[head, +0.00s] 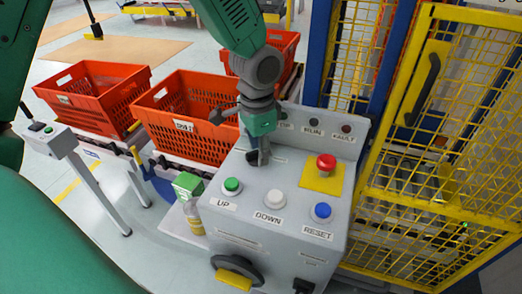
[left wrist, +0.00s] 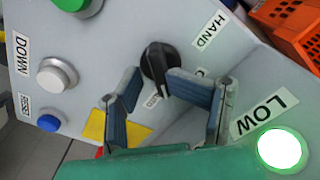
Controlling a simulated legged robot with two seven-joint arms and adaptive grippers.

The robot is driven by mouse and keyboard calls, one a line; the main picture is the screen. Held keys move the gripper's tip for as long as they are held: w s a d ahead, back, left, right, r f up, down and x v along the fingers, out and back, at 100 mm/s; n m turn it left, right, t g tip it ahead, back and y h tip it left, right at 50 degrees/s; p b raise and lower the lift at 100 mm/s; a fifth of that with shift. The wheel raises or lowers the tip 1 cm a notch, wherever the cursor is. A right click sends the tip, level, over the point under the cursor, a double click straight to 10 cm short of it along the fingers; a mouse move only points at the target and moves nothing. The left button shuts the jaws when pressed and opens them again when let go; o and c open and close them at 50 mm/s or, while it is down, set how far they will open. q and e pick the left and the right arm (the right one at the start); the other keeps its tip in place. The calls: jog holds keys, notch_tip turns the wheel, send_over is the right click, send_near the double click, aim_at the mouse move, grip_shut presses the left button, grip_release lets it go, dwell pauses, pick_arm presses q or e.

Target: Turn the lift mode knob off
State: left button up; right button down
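The black lift mode knob (left wrist: 156,62) sits on the grey control panel (left wrist: 110,50), near a HAND label. A second label beside it is partly covered by a finger. My left gripper (left wrist: 154,80) is open, with one blue-padded finger on each side of the space just in front of the knob. The right-hand finger overlaps the knob's edge in the picture; I cannot tell if it touches. In the head view my left gripper (head: 259,155) points down at the panel and mostly hides the knob (head: 252,159). My right gripper is not in view.
The panel also carries a green UP button (head: 232,186), a white DOWN button (head: 275,198), a blue RESET button (head: 322,211) and a red emergency button (head: 326,163). A lamp by LOW glows (left wrist: 281,149). Orange totes (head: 185,115) stand behind left; a yellow fence (head: 450,150) stands right.

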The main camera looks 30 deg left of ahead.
pick_arm(q)
jog(key=shift+s+a+f, duration=0.15)
jog(key=shift+a+f, duration=0.25)
jog(key=shift+a, duration=0.2)
jog(key=shift+s+a, duration=0.1)
jog(key=shift+a, duration=0.15)
jog(key=shift+s+r, duration=0.1)
jog(key=shift+c, duration=0.4)
jog(key=shift+d+r, duration=0.1)
jog(key=shift+d, duration=0.15)
jog(key=c, duration=0.7)
jog(key=shift+d, duration=0.5)
grip_shut()
jog(key=shift+a, duration=0.1)
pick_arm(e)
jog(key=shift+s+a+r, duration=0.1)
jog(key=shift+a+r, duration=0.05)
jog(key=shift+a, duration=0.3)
pick_arm(q)
jog(key=shift+a, duration=0.1)
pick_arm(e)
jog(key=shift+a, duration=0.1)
